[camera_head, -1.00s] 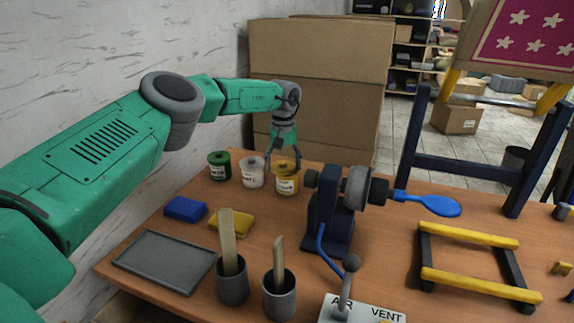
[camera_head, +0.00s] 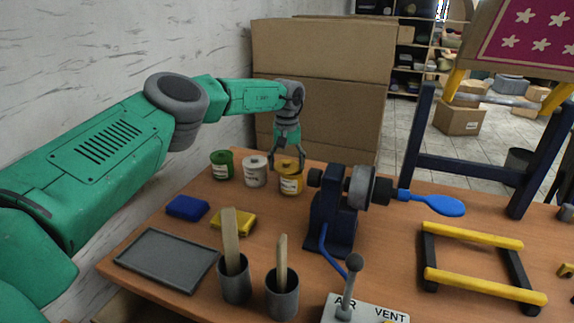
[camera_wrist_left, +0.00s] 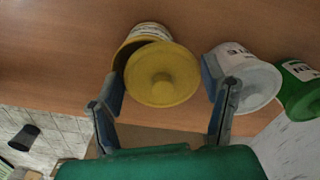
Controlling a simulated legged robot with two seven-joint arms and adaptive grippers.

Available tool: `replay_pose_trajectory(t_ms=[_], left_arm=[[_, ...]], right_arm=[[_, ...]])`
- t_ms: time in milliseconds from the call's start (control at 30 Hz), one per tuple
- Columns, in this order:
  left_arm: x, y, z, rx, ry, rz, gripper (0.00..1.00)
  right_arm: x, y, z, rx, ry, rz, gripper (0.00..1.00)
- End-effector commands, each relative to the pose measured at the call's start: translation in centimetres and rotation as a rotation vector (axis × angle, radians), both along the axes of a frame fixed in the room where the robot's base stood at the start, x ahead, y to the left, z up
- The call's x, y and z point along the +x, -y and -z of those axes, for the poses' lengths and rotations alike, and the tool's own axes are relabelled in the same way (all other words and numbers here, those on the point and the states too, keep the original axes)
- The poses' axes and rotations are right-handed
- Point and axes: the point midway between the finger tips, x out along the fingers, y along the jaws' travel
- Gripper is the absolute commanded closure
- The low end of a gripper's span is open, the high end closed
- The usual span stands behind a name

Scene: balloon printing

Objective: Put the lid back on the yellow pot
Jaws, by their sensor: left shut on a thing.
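The yellow pot (camera_head: 291,185) stands at the back of the table, at the right end of a row of pots. Its yellow lid (camera_wrist_left: 162,78) is over the pot's mouth; it also shows in the head view (camera_head: 290,163). In the left wrist view a dark gap shows between the lid and the rim of the yellow pot (camera_wrist_left: 148,30), so the lid looks off-centre or raised. My left gripper (camera_head: 286,166) points down at the pot and is shut on the lid, with a finger on either side. My right gripper is not in view.
A white pot (camera_head: 255,173) and a green pot (camera_head: 222,167) stand close to the left of the yellow pot. A dark blue machine (camera_head: 335,215) stands to its right. Sponges (camera_head: 187,207), a grey tray (camera_head: 165,261) and cups (camera_head: 234,284) are nearer. A cardboard box (camera_head: 325,90) is behind.

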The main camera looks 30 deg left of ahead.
Motion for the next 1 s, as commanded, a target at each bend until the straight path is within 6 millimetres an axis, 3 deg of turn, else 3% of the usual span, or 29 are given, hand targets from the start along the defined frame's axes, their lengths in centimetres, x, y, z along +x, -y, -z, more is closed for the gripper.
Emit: replay_pose_trajectory(t_ms=[967,1000], left_arm=[[0.1,1.2,-0.1,0.002,-0.003,0.001,0.5],[0.1,1.3,-0.1,0.002,-0.003,0.001,0.27]], right_arm=[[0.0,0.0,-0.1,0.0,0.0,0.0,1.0],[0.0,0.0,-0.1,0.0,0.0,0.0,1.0]])
